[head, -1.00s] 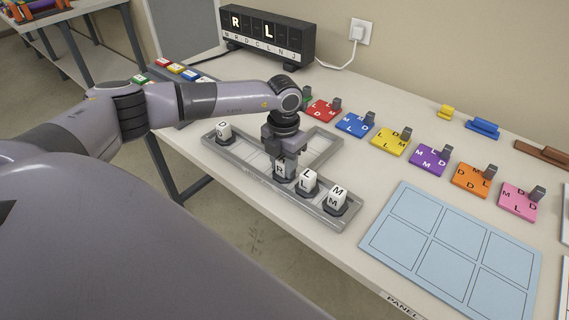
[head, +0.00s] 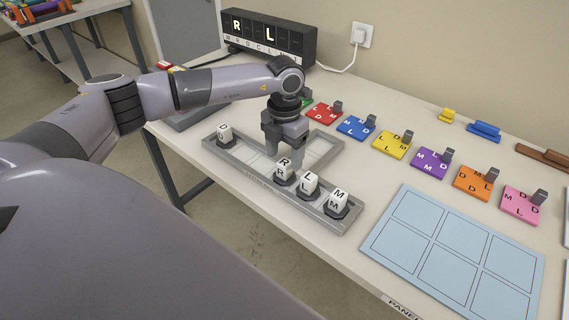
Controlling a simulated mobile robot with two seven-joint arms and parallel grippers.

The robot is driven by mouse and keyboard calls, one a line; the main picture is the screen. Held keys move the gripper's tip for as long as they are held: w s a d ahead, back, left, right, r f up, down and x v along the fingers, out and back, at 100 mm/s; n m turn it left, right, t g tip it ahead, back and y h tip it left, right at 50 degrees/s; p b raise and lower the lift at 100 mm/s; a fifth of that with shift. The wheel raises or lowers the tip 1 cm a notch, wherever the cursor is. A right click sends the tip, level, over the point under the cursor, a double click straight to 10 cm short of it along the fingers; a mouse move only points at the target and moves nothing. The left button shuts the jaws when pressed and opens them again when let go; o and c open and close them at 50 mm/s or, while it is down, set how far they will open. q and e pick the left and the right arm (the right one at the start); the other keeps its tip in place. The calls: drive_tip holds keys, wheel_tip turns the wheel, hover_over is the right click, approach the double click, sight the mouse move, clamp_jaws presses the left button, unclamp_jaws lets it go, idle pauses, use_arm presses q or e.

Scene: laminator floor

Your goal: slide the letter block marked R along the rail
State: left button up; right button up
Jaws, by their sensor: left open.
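The white letter block marked R (head: 284,170) stands on a dark base in the front rail of the grey rail frame (head: 246,177). It sits just left of the block marked L (head: 308,184), and the block marked M (head: 338,201) is at the right end. A block marked D (head: 224,133) stands alone at the left end of the frame. My left gripper (head: 284,153) is open, pointing down just behind and above the R block, apart from it as far as I can see. My right gripper is not in view.
A black display box (head: 268,38) with R and L lit stands at the back. Coloured lettered plates with grey handles, such as the yellow plate (head: 394,143), line the table to the right. A light blue panel (head: 451,250) lies at the front right.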

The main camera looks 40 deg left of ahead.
sight(284, 162)
use_arm(q)
drive_tip(key=shift+r, duration=1.45)
drive_tip(key=shift+c, duration=0.4)
drive_tip(key=m, duration=0.4)
drive_tip(key=shift+m+b, duration=0.3)
drive_tip(key=shift+m, duration=0.1)
drive_tip(key=m, duration=0.4)
drive_tip(key=shift+r+m, duration=0.1)
drive_tip(key=shift+m, duration=0.2)
drive_tip(key=m, duration=0.4)
drive_tip(key=shift+b, duration=0.35)
drive_tip(key=m, duration=0.4)
drive_tip(key=shift+r+m, duration=0.2)
drive_tip(key=shift+m, duration=0.2)
